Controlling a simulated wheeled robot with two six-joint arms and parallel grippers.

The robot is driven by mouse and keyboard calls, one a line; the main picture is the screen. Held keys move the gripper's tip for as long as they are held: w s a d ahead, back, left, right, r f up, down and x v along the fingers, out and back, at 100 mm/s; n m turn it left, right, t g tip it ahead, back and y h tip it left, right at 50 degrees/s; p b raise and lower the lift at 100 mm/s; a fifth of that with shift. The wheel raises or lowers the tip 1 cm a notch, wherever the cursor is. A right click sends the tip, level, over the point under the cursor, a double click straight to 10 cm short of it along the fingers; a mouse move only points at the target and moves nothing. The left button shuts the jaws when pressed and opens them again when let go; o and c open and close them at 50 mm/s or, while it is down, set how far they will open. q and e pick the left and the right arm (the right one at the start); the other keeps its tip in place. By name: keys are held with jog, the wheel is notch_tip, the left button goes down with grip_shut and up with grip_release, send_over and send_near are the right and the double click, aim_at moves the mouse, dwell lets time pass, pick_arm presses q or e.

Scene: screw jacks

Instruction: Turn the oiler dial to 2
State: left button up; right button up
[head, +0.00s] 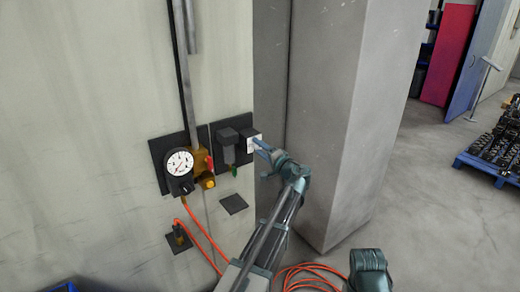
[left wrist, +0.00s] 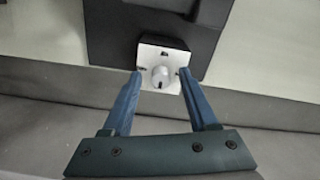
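The oiler dial (left wrist: 161,77) is a small round white knob on a white plate (left wrist: 149,55) with dark marks, fixed to a dark block. A dark mark shows on the knob's lower part; the numbers are too small to read. In the head view the white plate (head: 255,144) shows on the right unit of the wall panel, with the dial itself too small to make out. My left gripper (left wrist: 160,75) is open, its blue fingertips on either side of the knob, with gaps to it. In the head view the left gripper (head: 262,147) points at the plate.
Left of the oiler are a dark filter unit (head: 229,146), a round pressure gauge (head: 180,163) and a brass valve with a red part (head: 209,163). Orange hoses (head: 200,232) hang below. A grey pillar (head: 350,120) stands close to the right of my left arm.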

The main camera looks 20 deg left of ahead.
pick_arm(q)
jog(key=v, duration=1.3)
jog(key=shift+s+d, duration=0.2)
jog(key=shift+d, duration=0.1)
jog(key=shift+f, duration=0.1)
